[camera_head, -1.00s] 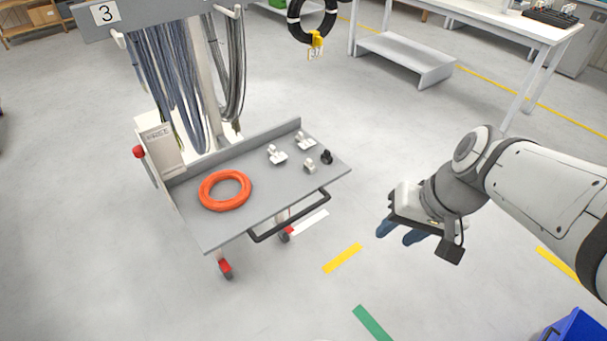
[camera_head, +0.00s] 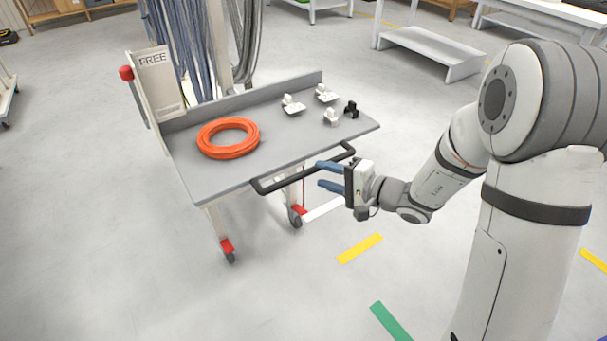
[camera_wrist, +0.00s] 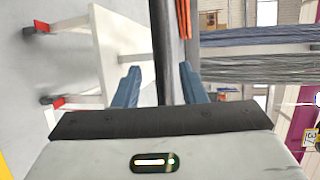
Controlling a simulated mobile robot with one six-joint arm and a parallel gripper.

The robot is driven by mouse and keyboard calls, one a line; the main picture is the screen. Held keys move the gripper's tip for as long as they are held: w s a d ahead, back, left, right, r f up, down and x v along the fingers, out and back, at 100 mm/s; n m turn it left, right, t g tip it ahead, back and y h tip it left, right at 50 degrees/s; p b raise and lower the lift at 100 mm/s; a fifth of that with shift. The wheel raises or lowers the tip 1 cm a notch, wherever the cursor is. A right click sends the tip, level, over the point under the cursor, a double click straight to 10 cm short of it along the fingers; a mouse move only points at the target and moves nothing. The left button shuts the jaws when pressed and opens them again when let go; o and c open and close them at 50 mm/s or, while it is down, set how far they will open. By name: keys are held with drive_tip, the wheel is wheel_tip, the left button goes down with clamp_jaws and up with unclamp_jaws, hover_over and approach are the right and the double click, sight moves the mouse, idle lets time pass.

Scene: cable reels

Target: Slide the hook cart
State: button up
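The hook cart has a grey tray top (camera_head: 205,178) with a black handle bar (camera_head: 300,174) along its front edge and white legs on red-braked casters. My gripper (camera_head: 325,175), with blue fingers, is at the right half of the handle. Its fingers are apart, one above the other. In the wrist view my gripper (camera_wrist: 161,82) shows the fingers spread, with the dark handle bar (camera_wrist: 158,40) running between them. The fingers are not closed on the bar; contact cannot be told.
An orange cable coil (camera_head: 228,139), several small white fittings and a black one (camera_head: 351,109) lie on the tray. A FREE sign panel (camera_head: 157,80) with a red knob stands at its left. Grey cables hang behind. Floor in front is clear, with yellow and green tape.

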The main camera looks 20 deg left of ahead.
sight(315, 172)
drive_tip(key=x, duration=0.6)
drive_tip(key=shift+a, duration=0.3)
